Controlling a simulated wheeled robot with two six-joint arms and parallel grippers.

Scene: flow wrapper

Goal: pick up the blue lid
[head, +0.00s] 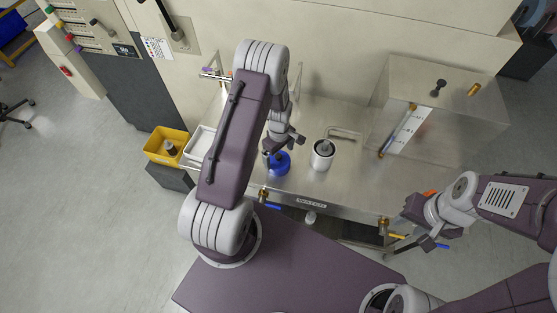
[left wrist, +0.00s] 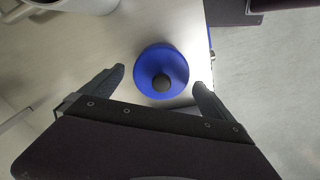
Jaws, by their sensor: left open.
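The blue lid (head: 276,167) lies on the metal table in the head view, partly covered by my left gripper. In the left wrist view the blue lid (left wrist: 150,82) is round with a black knob on top, and it lies ahead of and between the open fingers. My left gripper (head: 283,148) is just above the lid in the head view; its open fingers also show in the left wrist view (left wrist: 160,88). Nothing is between them that they touch as far as I can see. My right gripper (head: 424,232) is off the table's front right corner, with its jaw state unclear.
A white canister (head: 322,156) stands just right of the lid. A clear-sided machine cover (head: 442,112) takes the table's right side. A white tray (head: 199,144) and a yellow bin (head: 160,148) lie left. Valves with blue and yellow handles sit along the front edge.

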